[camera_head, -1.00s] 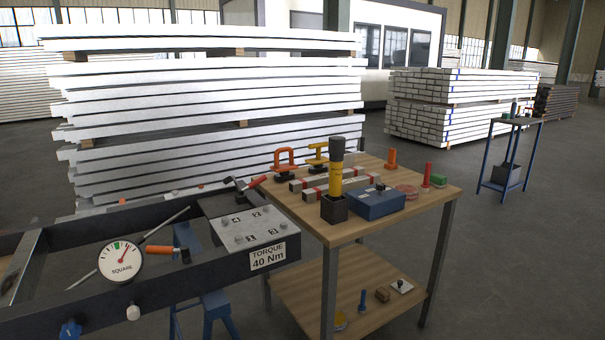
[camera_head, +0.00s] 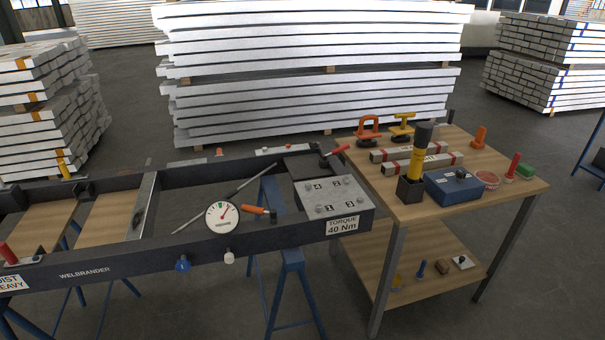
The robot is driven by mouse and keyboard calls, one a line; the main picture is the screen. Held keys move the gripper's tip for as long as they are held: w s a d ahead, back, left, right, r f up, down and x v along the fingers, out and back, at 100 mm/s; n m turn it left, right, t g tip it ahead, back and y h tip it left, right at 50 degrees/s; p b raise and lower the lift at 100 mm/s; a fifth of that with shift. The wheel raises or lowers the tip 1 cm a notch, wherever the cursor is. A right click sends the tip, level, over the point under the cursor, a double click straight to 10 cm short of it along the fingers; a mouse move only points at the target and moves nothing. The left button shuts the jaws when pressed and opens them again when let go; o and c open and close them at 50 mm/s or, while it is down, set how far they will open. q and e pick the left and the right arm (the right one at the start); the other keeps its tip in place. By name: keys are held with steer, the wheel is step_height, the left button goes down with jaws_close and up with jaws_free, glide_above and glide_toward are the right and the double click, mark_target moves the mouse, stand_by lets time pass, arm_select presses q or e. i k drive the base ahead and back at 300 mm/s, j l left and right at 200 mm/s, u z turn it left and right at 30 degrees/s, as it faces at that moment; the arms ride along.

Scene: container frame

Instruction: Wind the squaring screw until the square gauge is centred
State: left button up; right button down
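The square gauge (camera_head: 222,217) is a round white dial on the near rail of the dark frame (camera_head: 130,259). Its red needle points up and to the right, off the small green mark near the top; the fine scale is too small to read. A thin grey rod (camera_head: 225,197) runs diagonally behind the gauge. An orange handle with a dark end (camera_head: 258,211) lies just right of the dial. A blue knob (camera_head: 183,264) and a white knob (camera_head: 229,257) sit low on the near rail. I cannot tell which part is the squaring screw. Neither gripper is in view.
A plate numbered for several bolts (camera_head: 333,197) sits at the frame's right corner, above a "TORQUE 40 Nm" label (camera_head: 342,226). A wooden tool table (camera_head: 440,197) stands close on the right. Blue trestles (camera_head: 290,275) support the frame. White stacked beams (camera_head: 310,100) stand behind.

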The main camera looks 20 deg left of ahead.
mark_target(183, 266)
steer(key=u, duration=1.45)
